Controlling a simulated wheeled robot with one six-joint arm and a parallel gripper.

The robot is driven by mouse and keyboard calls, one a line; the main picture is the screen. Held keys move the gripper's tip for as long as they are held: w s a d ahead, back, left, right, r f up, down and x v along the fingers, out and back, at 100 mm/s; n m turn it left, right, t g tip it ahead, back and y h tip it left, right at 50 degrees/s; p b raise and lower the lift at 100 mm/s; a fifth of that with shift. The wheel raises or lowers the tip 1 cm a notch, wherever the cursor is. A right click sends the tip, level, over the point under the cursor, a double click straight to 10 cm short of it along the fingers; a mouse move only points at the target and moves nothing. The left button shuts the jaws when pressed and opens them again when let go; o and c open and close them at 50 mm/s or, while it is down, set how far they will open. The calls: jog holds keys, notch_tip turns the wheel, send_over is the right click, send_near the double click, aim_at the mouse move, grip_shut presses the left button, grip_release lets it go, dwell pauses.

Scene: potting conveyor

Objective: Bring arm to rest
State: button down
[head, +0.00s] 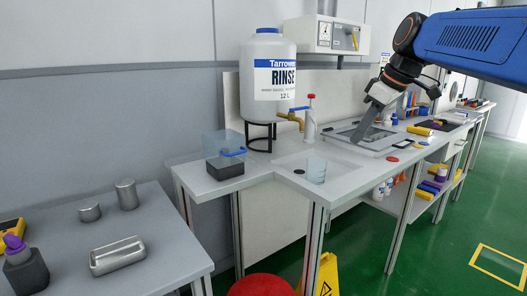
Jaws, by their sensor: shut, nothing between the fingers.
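My arm reaches in from the upper right of the head view, with a blue link and dark joints. My gripper (359,136) points down and left at the end of it. Its grey fingers are together, and nothing shows between them. The fingertips are over a shallow grey tray (345,129) set on the bench. I cannot tell whether they touch it.
A large white rinse bottle (268,75) stands on a black stand left of the gripper. A red-topped bottle (311,118) and a clear beaker (316,170) are nearby. A grey table (160,215) is at lower left. Green floor (440,235) is open at right.

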jog(key=s+d+f+m+h, duration=0.1)
jog(key=s+f+m, duration=0.4)
jog(key=s+f, duration=0.9)
jog(key=s+d+f+m+h, duration=0.2)
jog(key=s+f+m, duration=0.2)
jog(key=s+f, duration=1)
jog(key=shift+d+f+m+t, duration=0.3)
jog(key=shift+d+f+m, duration=0.05)
jog(key=shift+f+m, duration=0.05)
